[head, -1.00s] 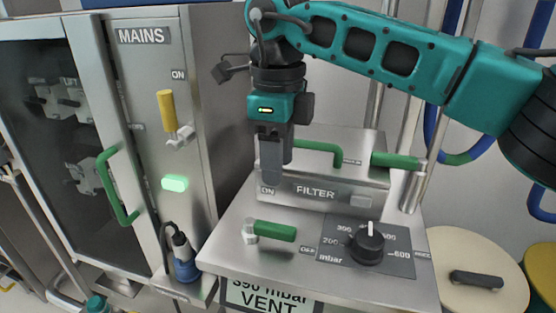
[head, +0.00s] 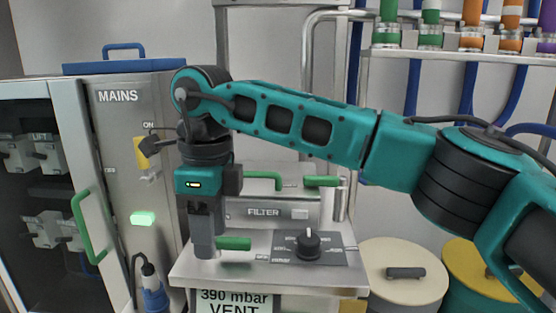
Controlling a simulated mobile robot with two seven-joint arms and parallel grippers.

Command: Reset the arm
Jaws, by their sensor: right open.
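My right arm comes in from the right, and its gripper (head: 205,248) points down in front of the panel's left part. The gripper fingers overlap the left end of the green lever (head: 235,243) on the metal panel (head: 200,272); I cannot tell whether they touch it. No object shows between the fingers. The black dial (head: 307,244) is right of the lever. The FILTER box (head: 265,212) stands behind, with a green handle on top. My left gripper is not in view.
The MAINS cabinet (head: 118,130) stands left, with a yellow switch handle (head: 142,152), a lit green lamp (head: 143,218) and a blue plug (head: 154,298). A cream drum (head: 405,255) and a yellow drum (head: 468,262) stand right.

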